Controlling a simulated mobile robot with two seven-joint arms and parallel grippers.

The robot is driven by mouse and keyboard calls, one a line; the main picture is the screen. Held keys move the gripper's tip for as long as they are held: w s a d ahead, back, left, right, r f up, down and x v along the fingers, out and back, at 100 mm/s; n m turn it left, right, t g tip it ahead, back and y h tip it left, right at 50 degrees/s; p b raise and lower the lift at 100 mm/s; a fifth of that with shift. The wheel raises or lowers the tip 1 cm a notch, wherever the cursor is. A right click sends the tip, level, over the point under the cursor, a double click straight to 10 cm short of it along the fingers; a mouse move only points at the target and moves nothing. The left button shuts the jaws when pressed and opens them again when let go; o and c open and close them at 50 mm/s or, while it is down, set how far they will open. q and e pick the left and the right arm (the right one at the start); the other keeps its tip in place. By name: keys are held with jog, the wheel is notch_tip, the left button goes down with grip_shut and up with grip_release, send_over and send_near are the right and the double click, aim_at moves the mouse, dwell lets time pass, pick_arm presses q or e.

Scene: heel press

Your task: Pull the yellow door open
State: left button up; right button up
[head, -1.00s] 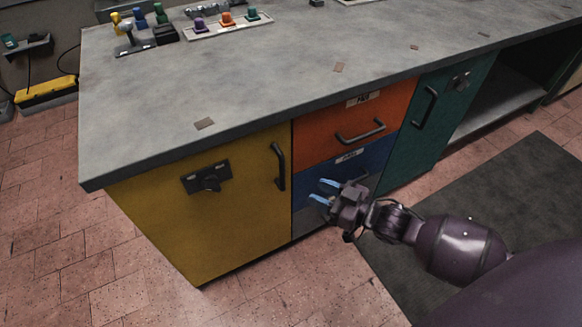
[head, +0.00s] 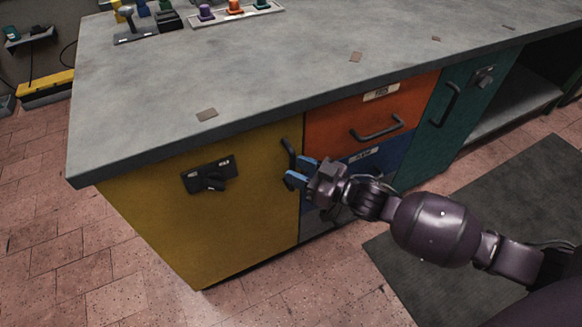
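The yellow door (head: 235,215) is at the left end of the counter's front and looks shut. Its dark upright handle (head: 287,152) is near the door's right edge. A black latch plate with a knob (head: 208,176) is on the door's upper left part. My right gripper (head: 293,171) is at the lower part of the handle, its blue fingers apart and pointing left. The fingers overlap the handle's lower end in the picture; I cannot tell whether they touch it. My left gripper is not in view.
To the right are an orange drawer (head: 340,115), a blue drawer (head: 390,160) partly behind my gripper, and a teal door (head: 455,120). The grey countertop (head: 280,65) overhangs them. The tiled floor (head: 130,285) before the yellow door is clear; a dark mat (head: 480,205) lies right.

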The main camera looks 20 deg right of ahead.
jog(key=shift+x, duration=0.95)
jog(key=shift+c, duration=0.3)
grip_shut()
